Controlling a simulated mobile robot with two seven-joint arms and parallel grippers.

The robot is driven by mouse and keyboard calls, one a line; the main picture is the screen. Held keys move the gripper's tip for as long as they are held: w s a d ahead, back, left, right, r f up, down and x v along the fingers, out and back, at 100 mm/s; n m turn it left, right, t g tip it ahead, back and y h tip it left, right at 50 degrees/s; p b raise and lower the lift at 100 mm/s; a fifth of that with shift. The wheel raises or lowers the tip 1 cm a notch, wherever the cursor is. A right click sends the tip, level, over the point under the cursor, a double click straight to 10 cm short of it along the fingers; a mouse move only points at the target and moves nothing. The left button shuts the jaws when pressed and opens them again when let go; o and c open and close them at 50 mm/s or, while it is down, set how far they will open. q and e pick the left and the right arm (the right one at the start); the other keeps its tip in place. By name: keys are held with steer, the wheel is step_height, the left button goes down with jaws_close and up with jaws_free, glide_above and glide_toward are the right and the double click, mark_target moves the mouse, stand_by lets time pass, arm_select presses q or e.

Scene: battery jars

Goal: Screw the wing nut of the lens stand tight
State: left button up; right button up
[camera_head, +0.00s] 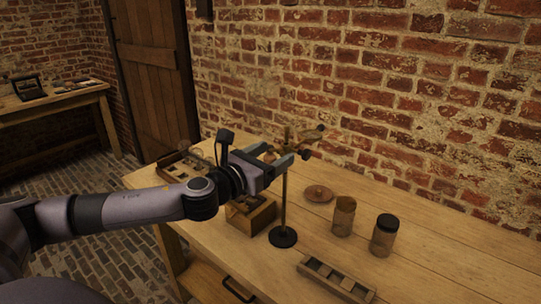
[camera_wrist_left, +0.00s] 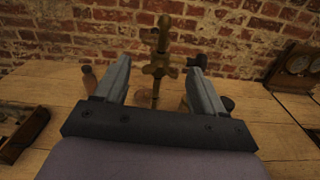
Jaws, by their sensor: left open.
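The lens stand (camera_head: 284,205) is upright on the wooden table, with a round black base and a thin pole. Its brass-coloured top fittings also show in the left wrist view (camera_wrist_left: 162,40). A cross-shaped brass piece (camera_wrist_left: 158,69) on it looks like the wing nut. My left gripper (camera_head: 291,152) is open at the upper part of the stand. In the left wrist view the cross-shaped piece appears between the two fingers; I cannot tell whether either finger touches it. My right gripper is in neither view.
An open brown jar (camera_head: 343,216), a dark-lidded jar (camera_head: 384,235) and a round wooden lid (camera_head: 318,194) stand right of the stand. A compartment tray (camera_head: 335,279) lies at the front. A wooden box (camera_head: 252,217) sits left of the pole. The table's right side is clear.

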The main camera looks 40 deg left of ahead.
arm_select(q)
steer(key=s+b, duration=0.2)
steer(key=s, duration=0.5)
steer(key=shift+a+b, duration=0.3)
steer(key=shift+b, duration=0.1)
stand_by(0.3)
